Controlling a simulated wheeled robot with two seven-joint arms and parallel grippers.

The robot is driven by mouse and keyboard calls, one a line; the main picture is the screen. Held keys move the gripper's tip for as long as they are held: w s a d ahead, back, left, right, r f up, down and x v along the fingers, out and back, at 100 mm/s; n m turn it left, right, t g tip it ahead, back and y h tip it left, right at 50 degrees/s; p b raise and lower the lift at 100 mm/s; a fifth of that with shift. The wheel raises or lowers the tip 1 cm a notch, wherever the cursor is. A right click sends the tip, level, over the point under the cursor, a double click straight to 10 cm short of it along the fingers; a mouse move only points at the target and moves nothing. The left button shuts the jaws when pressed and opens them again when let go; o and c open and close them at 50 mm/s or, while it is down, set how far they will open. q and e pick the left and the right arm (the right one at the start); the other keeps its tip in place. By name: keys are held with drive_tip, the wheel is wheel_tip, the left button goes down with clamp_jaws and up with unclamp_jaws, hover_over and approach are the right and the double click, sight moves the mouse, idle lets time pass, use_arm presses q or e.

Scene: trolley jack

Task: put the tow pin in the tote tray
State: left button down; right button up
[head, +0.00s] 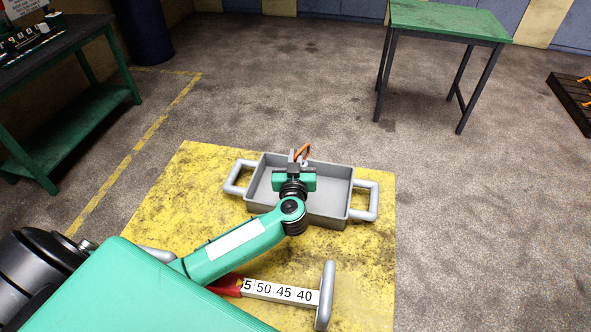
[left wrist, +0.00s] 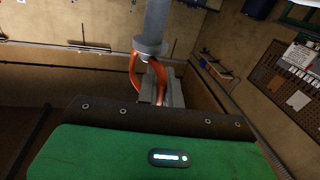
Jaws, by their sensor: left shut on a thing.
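The tote tray (head: 335,213) is a shallow grey box with a loop handle at each end, lying on the yellow floor patch. My left gripper (head: 297,158) is over the tray in the head view. It is shut on the tow pin, a grey pin with an orange loop (head: 303,150). In the left wrist view the pin (left wrist: 157,22) shows as a grey shaft with a wider collar, the orange loop hanging around the fingers (left wrist: 164,92). I cannot tell the gap between pin and tray floor. My right gripper is not in view.
A number-marked bar with a grey crosspiece (head: 325,296) lies in front of the tray, partly hidden by my left arm. A green-topped table (head: 450,20) stands at the back right. A green-framed bench (head: 60,120) stands at the left. The floor right of the tray is clear.

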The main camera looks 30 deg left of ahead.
use_arm(q)
wheel_tip(320, 180, down, 4)
drive_tip(key=shift+f, duration=0.25)
drive_tip(key=shift+f, duration=0.1)
drive_tip(key=c, duration=1.7)
unclamp_jaws()
drive_tip(key=shift+c, duration=0.2)
drive_tip(key=shift+o, duration=1)
drive_tip(key=b+v, duration=0.1)
drive_tip(key=v, duration=1.1)
drive_tip(key=shift+b, duration=0.35)
